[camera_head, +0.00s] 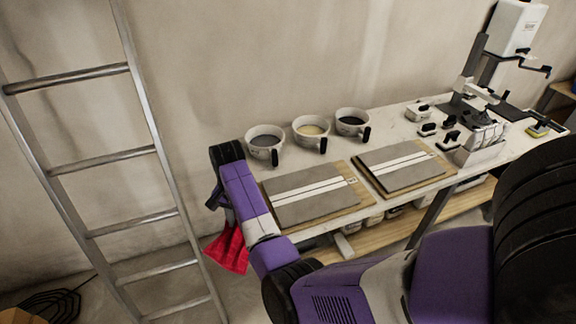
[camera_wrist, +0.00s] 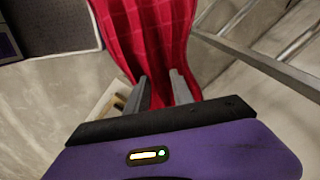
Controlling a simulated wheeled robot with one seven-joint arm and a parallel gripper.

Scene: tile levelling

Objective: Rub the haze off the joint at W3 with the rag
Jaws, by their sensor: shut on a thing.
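A red rag (camera_head: 228,250) hangs from my gripper, off the left end of the bench in the head view. In the wrist view the red rag (camera_wrist: 150,35) fills the space beyond my gripper (camera_wrist: 163,90), whose two grey fingers are shut on it. In the head view my arm hides the fingers. Two grey tile panels lie on wooden boards on the bench: a left panel (camera_head: 300,205) and a right panel (camera_head: 405,175), each with a pale strip and a dark joint line. Small tags at their right ends are too small to read, so I cannot tell which is W3.
Three pots with dark handles stand behind the panels: a left pot (camera_head: 264,140), a middle pot (camera_head: 310,127) and a right pot (camera_head: 351,118). A ladder (camera_head: 90,160) leans at the left. Small tools and a stand (camera_head: 475,90) occupy the bench's right end.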

